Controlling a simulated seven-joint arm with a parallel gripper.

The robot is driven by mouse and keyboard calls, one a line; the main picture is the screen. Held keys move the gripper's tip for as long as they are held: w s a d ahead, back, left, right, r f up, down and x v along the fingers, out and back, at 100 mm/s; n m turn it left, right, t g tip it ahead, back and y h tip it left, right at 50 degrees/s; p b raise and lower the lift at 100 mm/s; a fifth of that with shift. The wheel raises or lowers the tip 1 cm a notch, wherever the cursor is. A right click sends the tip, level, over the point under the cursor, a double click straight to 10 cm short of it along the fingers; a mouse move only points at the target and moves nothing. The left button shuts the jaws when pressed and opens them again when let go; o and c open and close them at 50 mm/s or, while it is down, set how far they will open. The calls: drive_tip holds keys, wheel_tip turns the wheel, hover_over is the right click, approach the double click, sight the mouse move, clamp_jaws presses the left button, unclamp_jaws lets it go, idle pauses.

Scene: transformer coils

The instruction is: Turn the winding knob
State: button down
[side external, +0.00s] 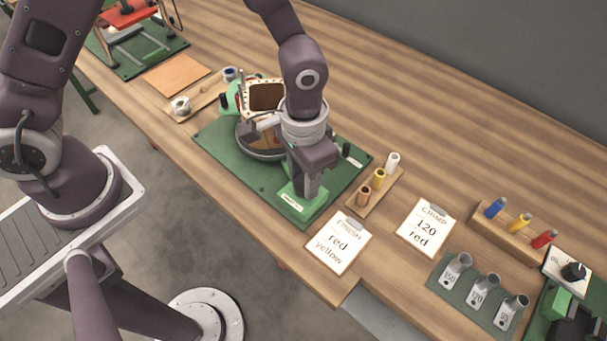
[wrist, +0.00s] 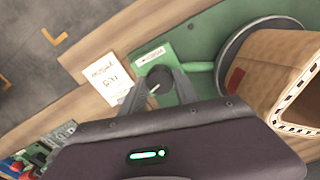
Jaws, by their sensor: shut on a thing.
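The winding knob (wrist: 159,76) is dark and round with a pale pointer mark, on top of a labelled green block (side external: 296,203). My gripper (side external: 304,191) points down over this block, and its fingers hide the knob in the side view. In the wrist view my gripper (wrist: 157,85) has one finger on each side of the knob and is shut on it. A brown, square, hollow coil former (side external: 266,95) stands beside the gripper on a dark round disc (side external: 258,150). Block and disc are on a green base plate (side external: 228,150).
A wooden rack (side external: 385,186) with small spools stands right of the base plate. Two cards (side external: 338,241) (side external: 424,228) lie nearer the right. Beyond are grey labelled tubes (side external: 482,288), a screwdriver-like coloured set (side external: 519,222) and another dial (side external: 573,271).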

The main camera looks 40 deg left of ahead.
drive_tip(key=shift+m, duration=2.7)
